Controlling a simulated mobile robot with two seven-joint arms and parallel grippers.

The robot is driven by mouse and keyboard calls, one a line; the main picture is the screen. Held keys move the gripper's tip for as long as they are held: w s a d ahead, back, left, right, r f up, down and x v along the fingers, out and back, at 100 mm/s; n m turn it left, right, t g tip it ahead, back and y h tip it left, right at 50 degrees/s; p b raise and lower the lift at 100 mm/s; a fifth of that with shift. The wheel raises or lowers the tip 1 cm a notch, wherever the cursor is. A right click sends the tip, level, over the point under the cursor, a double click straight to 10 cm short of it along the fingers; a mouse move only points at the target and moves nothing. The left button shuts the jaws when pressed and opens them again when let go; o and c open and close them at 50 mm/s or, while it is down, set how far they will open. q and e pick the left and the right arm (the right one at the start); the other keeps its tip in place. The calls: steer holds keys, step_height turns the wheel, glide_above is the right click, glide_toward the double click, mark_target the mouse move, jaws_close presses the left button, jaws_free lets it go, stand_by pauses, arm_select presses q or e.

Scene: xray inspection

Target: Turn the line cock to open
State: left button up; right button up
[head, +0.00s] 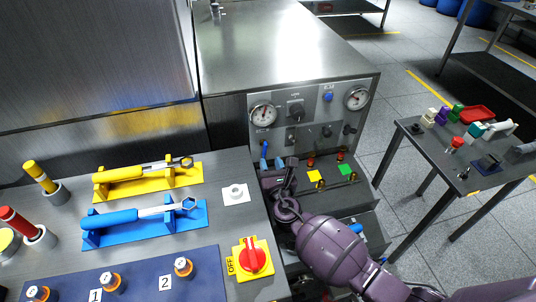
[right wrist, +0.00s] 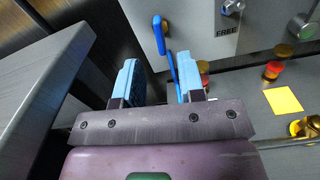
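A small blue lever (head: 264,147) hangs at the lower left of the steel control panel, below the left gauge; I take it for the line cock. In the right wrist view the blue lever (right wrist: 159,35) points down, just beyond the fingertips, with another thin blue piece beside the right finger. My right gripper (head: 271,163) is open, its light blue fingers pointing at the panel just below the lever. In the right wrist view the gripper (right wrist: 158,80) has a clear gap between its fingers and holds nothing. I cannot tell whether a finger touches the lever. My left gripper is out of view.
The panel carries two gauges (head: 263,113) and knobs, with a yellow square (head: 314,176) and brass fittings on the ledge below. A workbench edge (right wrist: 60,75) lies close left of my right gripper. It holds wrenches on stands and a red switch (head: 252,258).

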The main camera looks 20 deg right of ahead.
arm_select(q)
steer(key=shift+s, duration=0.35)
arm_select(e)
steer(key=s, duration=0.3)
steer(key=shift+s, duration=0.4)
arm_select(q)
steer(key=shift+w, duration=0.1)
